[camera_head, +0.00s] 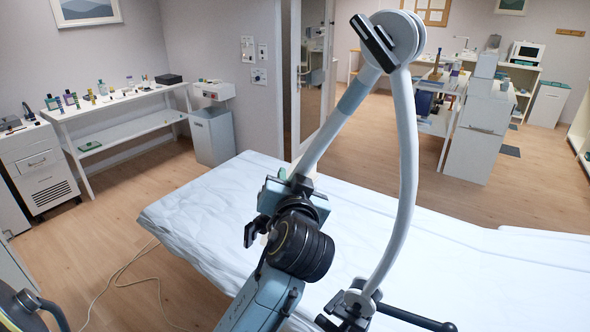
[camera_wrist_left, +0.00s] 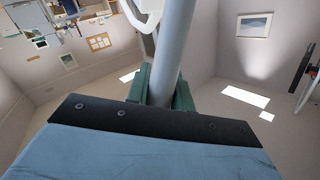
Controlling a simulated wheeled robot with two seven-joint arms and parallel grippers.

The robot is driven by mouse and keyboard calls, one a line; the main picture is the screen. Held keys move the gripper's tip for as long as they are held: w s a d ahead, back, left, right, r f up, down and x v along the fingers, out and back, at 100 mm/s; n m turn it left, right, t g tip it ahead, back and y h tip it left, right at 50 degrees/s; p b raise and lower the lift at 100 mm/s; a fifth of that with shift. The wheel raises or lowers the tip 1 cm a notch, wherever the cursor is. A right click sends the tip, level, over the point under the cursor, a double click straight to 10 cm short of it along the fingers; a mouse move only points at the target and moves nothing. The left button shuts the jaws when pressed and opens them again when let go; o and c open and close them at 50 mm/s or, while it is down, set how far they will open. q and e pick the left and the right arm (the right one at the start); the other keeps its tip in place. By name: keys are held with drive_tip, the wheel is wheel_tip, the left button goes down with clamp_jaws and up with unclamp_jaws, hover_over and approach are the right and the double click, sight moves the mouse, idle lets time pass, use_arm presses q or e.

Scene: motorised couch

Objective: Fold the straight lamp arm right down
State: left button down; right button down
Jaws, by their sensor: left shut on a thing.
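The straight lamp arm (camera_head: 333,130) is a pale grey tube with a bluish band. It slopes from the round top hinge (camera_head: 401,36) down and left to my left gripper. A curved pale lamp arm (camera_head: 406,150) drops from the same hinge to a dark clamp (camera_head: 352,308) by the couch. My left gripper (camera_head: 295,178) is shut on the straight arm's lower part, above the couch. In the left wrist view, its green fingers (camera_wrist_left: 162,90) sit on both sides of the grey tube (camera_wrist_left: 173,55). My wrist hides the tube's lower end. My right gripper is not in view.
The white-covered couch (camera_head: 440,245) fills the middle and right. A black bar (camera_head: 415,318) sticks out near the clamp. A side table with bottles (camera_head: 120,105) and a white cabinet (camera_head: 40,165) stand at the left. Wooden floor (camera_head: 130,205) is free left of the couch, with a thin cable.

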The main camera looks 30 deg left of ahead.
use_arm(q)
drive_tip(key=c, duration=1.2)
unclamp_jaws()
drive_tip(key=shift+a, duration=0.1)
drive_tip(key=shift+c, duration=0.2)
drive_tip(key=shift+s+d, duration=0.35)
drive_tip(key=v, duration=1.2)
drive_tip(key=shift+s+d, duration=0.2)
